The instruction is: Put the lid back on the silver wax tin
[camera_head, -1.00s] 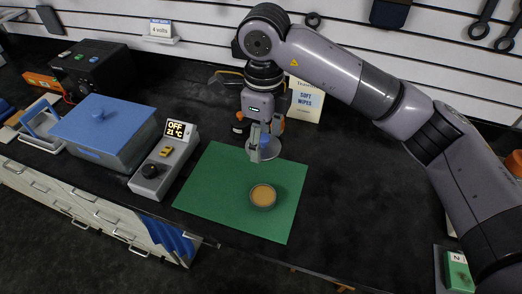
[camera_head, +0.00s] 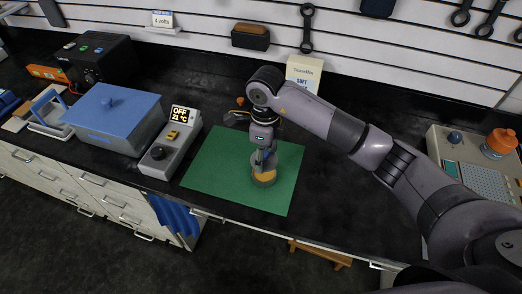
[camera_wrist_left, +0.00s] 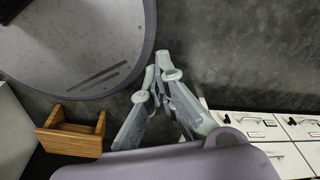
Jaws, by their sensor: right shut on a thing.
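The silver wax tin (camera_head: 265,182) stands on the green mat (camera_head: 222,180), with orange wax showing at its top. My right gripper (camera_head: 263,162) is directly over the tin, pointing down, shut on the lid. A small blue patch shows between its fingers. The lid is mostly hidden by the fingers, and I cannot tell whether it touches the tin. My left gripper (camera_wrist_left: 160,75) shows only in the left wrist view, away from the tin. Its fingers come together at the tips with nothing between them.
Left of the mat are a grey device with an OFF display (camera_head: 180,115) and a blue-lidded box (camera_head: 110,108). A soft wipes box (camera_head: 303,72) stands behind my right arm. A keypad device (camera_head: 475,175) is at the right. The mat's left part is clear.

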